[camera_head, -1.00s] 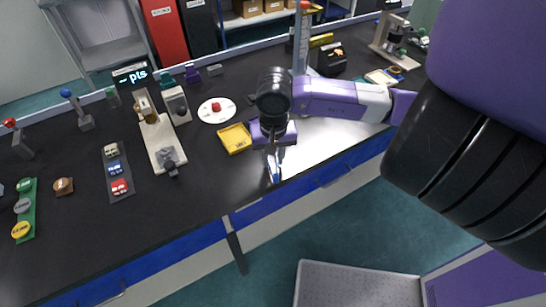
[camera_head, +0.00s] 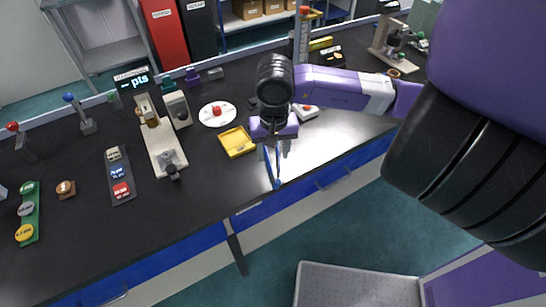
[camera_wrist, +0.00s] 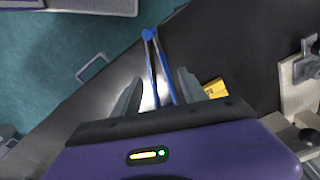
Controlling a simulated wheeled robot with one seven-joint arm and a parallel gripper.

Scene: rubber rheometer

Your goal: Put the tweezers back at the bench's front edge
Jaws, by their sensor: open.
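The blue tweezers (camera_head: 276,181) are at the front edge of the black bench (camera_head: 215,190), below my gripper. In the wrist view the tweezers (camera_wrist: 153,62) show as two blue arms joined at a blue end that points away from me. My gripper (camera_head: 275,150) is open above the bench's front strip. In the wrist view its two dark fingers (camera_wrist: 158,88) stand on either side of the tweezers with gaps showing. I cannot tell how high the fingers are above the bench, and the near ends of the tweezers are hidden by my gripper.
A yellow tray (camera_head: 237,142) lies just left of my gripper. A white dish (camera_head: 217,115) with a red piece is behind it. A device with a light base (camera_head: 163,150) stands farther left. The bench front left of my gripper is clear.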

